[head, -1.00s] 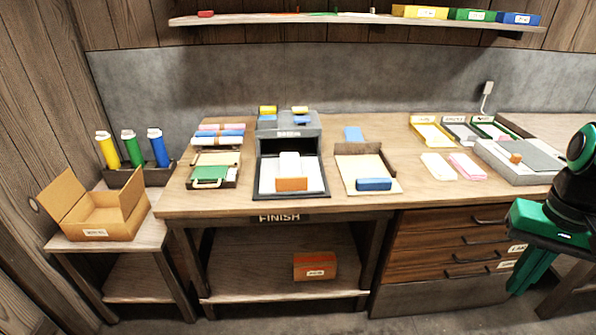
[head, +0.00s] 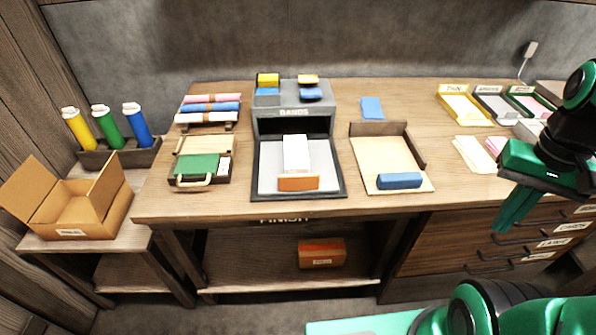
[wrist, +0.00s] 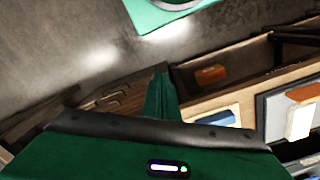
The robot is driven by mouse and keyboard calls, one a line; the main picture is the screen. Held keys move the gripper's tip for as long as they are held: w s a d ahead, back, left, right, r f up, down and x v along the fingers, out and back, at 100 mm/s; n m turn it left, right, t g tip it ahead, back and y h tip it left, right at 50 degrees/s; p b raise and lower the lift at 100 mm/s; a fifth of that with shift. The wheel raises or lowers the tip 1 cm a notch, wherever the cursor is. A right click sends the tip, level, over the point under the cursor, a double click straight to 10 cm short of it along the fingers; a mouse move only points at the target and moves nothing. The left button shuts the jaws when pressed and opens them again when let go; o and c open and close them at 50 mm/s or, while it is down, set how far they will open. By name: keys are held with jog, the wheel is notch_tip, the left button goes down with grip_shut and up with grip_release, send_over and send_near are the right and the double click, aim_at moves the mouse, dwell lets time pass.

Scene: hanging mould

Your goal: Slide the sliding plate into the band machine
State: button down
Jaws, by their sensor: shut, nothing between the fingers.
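The band machine (head: 291,122) is a dark box labelled BANDS with a wide slot, standing at the middle of the table. The sliding plate (head: 325,166) is a light grey plate in the dark tray in front of the slot. It carries a white block (head: 296,155) and has an orange handle (head: 298,183) at its front. The plate also shows at the right edge of the wrist view (wrist: 277,112). My gripper (head: 507,228) is shut and empty, pointing down at the right, in front of the drawers and well apart from the plate.
Right of the machine is a wooden tray (head: 372,168) with a blue roller (head: 399,181). Left are a green case (head: 200,167) and rolls on a rack (head: 209,106). A cardboard box (head: 70,204) stands on the low side table. Coloured trays (head: 464,106) line the back right.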

jog(key=shift+w+a, duration=0.1)
jog(key=shift+a, duration=0.05)
jog(key=w+a+r+m+t+h, duration=0.1)
jog(key=w+a+m+h, duration=0.4)
jog(key=w+a, duration=1.1)
jog(key=s+a+m+t, duration=0.2)
jog(key=a+m, duration=0.1)
jog(key=a, duration=0.9)
jog(key=s+a+m+t, duration=0.3)
jog(key=a, duration=0.9)
send_near(305, 185)
notch_tip(305, 185, down, 3)
jog(key=s+d, duration=0.2)
jog(key=w, duration=0.3)
jog(key=shift+w+a+f, duration=0.1)
jog(key=shift+a+f, duration=0.05)
jog(key=shift+f, duration=0.05)
jog(key=shift+w, duration=0.5)
